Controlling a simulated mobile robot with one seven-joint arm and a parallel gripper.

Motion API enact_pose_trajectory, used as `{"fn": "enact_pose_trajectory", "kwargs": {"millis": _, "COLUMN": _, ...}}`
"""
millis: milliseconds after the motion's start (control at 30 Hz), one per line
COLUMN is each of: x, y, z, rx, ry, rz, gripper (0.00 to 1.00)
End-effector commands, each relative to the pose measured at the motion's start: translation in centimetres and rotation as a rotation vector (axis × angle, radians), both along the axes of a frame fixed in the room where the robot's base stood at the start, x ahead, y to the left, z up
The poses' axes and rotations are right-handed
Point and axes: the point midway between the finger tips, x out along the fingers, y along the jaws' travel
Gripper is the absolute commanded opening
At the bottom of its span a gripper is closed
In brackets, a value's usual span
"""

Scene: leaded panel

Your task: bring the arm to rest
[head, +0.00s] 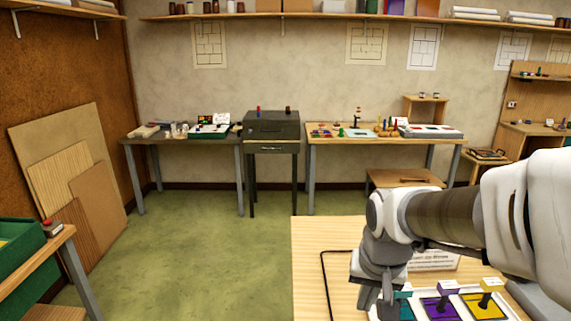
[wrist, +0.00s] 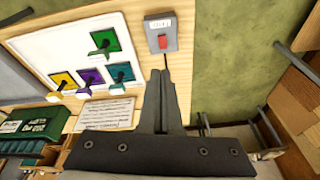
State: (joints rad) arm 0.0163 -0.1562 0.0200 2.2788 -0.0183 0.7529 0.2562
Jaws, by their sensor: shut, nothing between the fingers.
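My gripper (wrist: 162,74) is shut and empty, its fingertips together in the wrist view. In the head view my gripper (head: 371,298) hangs pointing down at the left side of the near wooden table (head: 310,245). The head view shows the purple square (head: 440,308) and yellow square (head: 482,305); my arm hides part of the table.
A text card (wrist: 106,114) lies near the panel. A green box (wrist: 32,125) shows at the left of the wrist view. Benches and a dark cabinet (head: 271,126) line the back wall. Boards (head: 75,165) lean at left. The green floor (head: 215,235) between is clear.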

Motion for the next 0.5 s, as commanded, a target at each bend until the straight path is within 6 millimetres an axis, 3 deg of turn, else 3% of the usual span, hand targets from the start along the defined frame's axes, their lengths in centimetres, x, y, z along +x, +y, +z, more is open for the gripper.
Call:
{"fn": "enact_pose_trajectory", "kwargs": {"millis": 200, "x": -4.8, "y": 0.0, "z": 3.6, "rx": -0.027, "ry": -0.098, "rz": 0.092, "gripper": 0.0}}
{"fn": "enact_pose_trajectory", "kwargs": {"millis": 500, "x": -10.4, "y": 0.1, "z": 5.6, "rx": -0.064, "ry": -0.198, "rz": 0.198, "gripper": 0.0}}
